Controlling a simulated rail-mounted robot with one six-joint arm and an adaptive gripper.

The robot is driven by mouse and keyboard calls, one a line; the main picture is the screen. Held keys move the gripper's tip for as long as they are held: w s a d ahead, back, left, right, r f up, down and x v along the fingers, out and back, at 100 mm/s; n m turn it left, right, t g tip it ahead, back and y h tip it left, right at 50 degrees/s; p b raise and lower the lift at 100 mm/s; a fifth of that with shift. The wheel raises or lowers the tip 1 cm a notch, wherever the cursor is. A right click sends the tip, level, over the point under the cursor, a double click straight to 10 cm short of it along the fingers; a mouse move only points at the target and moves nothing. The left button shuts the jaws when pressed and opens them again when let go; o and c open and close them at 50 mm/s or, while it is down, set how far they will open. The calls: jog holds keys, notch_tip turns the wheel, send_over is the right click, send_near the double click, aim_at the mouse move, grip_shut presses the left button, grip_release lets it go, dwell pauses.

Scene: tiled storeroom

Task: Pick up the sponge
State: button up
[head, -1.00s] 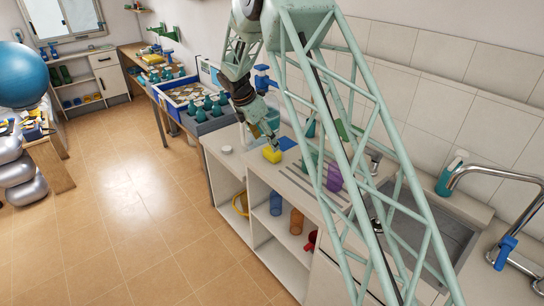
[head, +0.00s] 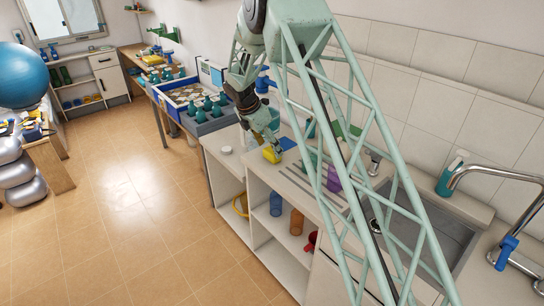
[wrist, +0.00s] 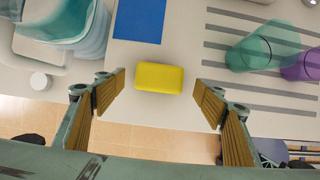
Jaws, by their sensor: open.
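The yellow sponge (wrist: 159,78) lies on the pale counter, close to its front edge, just in front of a blue square (wrist: 139,20). In the wrist view my gripper (wrist: 158,97) is open, with one finger to each side of the sponge and clear space between. The fingers look empty. In the head view my gripper (head: 274,146) is right at the sponge (head: 271,156) and partly covers it and the blue square. I cannot tell how far above the counter the fingertips are.
A clear teal tub (wrist: 65,22) stands left of the sponge, with a small white round piece (wrist: 40,81) near it. A green cup (wrist: 252,52) and a purple cup (wrist: 301,66) stand on the grooved area to the right. A sink (head: 435,225) lies further right.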

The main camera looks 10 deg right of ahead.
aim_at(271, 151)
jog(key=shift+x, duration=2.05)
jog(key=shift+w+d, duration=0.1)
jog(key=shift+d, duration=0.05)
jog(key=shift+r, duration=0.1)
jog(key=c, duration=0.9)
